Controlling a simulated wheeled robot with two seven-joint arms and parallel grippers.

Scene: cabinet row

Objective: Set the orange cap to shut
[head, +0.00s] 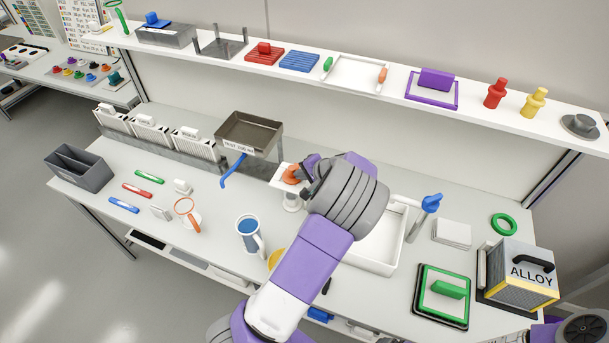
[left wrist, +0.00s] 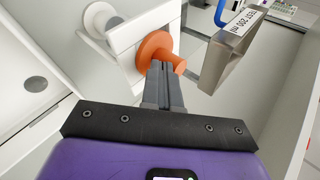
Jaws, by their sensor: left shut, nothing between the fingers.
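The orange cap (head: 291,175) sits on a white plate (head: 285,187) on a short white stand, near the middle of the bench. In the left wrist view the orange cap (left wrist: 154,48) is a round disc with a stub pointing to the right, on the white plate's face. My left gripper (left wrist: 161,72) is shut and empty, its tips at the cap's lower edge beside the stub. I cannot tell whether they touch. In the head view my left gripper (head: 303,172) partly covers the cap's right side.
A grey tray (head: 262,135) with a blue hook-shaped handle (head: 232,171) stands just left of the cap. A white bin (head: 385,248) lies to the right, partly behind my arm. A blue mug (head: 249,234) and an orange magnifier-like ring (head: 186,208) stand in front.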

